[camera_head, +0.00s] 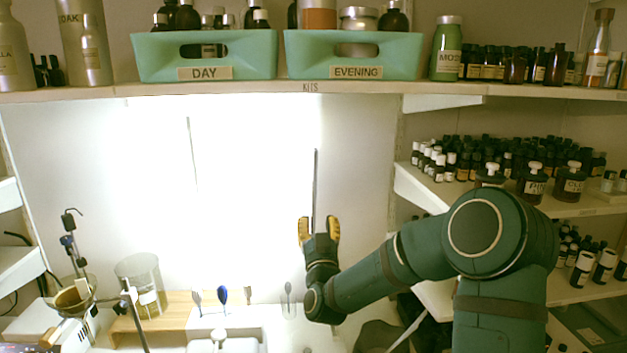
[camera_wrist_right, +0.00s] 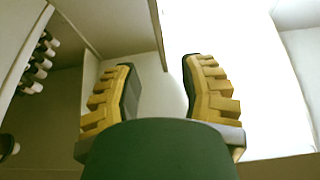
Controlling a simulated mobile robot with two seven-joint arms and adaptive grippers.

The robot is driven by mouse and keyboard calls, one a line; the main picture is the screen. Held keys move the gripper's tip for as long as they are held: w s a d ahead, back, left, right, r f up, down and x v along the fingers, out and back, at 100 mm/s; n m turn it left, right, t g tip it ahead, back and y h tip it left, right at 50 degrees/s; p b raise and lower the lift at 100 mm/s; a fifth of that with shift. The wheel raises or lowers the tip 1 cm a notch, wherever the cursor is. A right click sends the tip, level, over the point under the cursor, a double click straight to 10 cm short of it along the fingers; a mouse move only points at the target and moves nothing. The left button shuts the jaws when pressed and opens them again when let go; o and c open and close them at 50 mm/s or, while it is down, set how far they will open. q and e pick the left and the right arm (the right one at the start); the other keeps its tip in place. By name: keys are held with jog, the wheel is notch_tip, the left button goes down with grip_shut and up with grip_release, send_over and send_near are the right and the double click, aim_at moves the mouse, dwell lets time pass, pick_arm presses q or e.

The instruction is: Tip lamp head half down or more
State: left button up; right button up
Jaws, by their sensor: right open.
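A very bright white area (camera_head: 250,190) fills the middle of the back wall; its glare hides detail, and I cannot make out a clear lamp head outline in it. A thin dark upright bar (camera_head: 316,180) stands at its right side. My right gripper (camera_head: 319,222) points up at the lower end of this bar, open, with yellow-padded fingers. In the right wrist view the gripper (camera_wrist_right: 157,66) is open, and the dark bar (camera_wrist_right: 157,30) shows beyond and between the fingertips. I cannot tell if they touch. My left gripper is not in view.
A shelf (camera_head: 450,88) above holds green DAY (camera_head: 150,62) and EVENING (camera_head: 300,65) bins. Bottle shelves (camera_head: 420,190) stand right. Below are a wooden bench piece (camera_head: 185,308), a blue spoon-like tool (camera_head: 222,295) and, left, a black-topped stand (camera_head: 70,240).

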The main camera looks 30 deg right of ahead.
aim_at(315, 187)
jog(key=p+x, duration=0.1)
jog(key=x, duration=0.8)
jog(key=r+p+x, duration=0.1)
jog(key=x, duration=0.3)
jog(key=shift+d+p, duration=0.2)
jog(key=shift+p, duration=0.1)
jog(key=shift+o, duration=0.2)
jog(key=shift+s+r, duration=0.1)
grip_shut()
